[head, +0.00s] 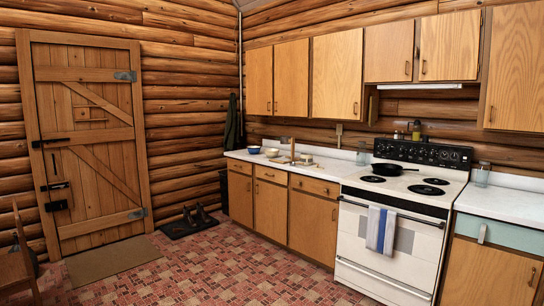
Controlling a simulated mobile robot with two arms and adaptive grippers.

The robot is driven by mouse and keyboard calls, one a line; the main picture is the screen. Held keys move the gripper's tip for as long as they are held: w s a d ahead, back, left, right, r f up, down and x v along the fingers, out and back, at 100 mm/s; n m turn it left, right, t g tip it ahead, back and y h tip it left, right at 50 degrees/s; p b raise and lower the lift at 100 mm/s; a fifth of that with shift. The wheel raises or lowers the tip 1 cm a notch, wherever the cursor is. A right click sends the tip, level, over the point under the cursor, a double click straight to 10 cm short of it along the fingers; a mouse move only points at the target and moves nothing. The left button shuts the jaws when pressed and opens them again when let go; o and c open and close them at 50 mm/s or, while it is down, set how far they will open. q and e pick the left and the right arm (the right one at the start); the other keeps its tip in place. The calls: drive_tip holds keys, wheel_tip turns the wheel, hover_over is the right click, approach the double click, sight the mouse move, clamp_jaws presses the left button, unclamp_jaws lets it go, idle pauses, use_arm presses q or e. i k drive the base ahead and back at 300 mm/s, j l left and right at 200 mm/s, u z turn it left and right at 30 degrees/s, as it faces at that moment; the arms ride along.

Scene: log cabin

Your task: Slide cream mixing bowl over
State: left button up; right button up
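The cream mixing bowl (271,153) appears as a small pale bowl on the white counter (328,168), towards its left part. It is far off and small, so its details are hard to make out. A second bowl with blue on it (254,150) stands just to its left, near the counter's left end. Neither of my grippers shows in the head view.
A white stove (390,241) with a black skillet (393,169) stands right of the counter. A towel (381,229) hangs on its oven door. Boots on a dark tray (188,225) lie by the log wall. The tiled floor (215,268) before the cabinets is clear.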

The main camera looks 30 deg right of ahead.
sight(271, 153)
drive_tip(key=i+l+z, duration=0.25)
drive_tip(key=i, duration=0.3)
drive_tip(key=i+z, duration=0.25)
drive_tip(key=i, duration=5.7)
drive_tip(key=i+z, duration=0.4)
drive_tip(key=i, duration=0.25)
drive_tip(key=i+j+z, duration=0.2)
drive_tip(key=i+z, duration=0.2)
drive_tip(key=i, duration=0.25)
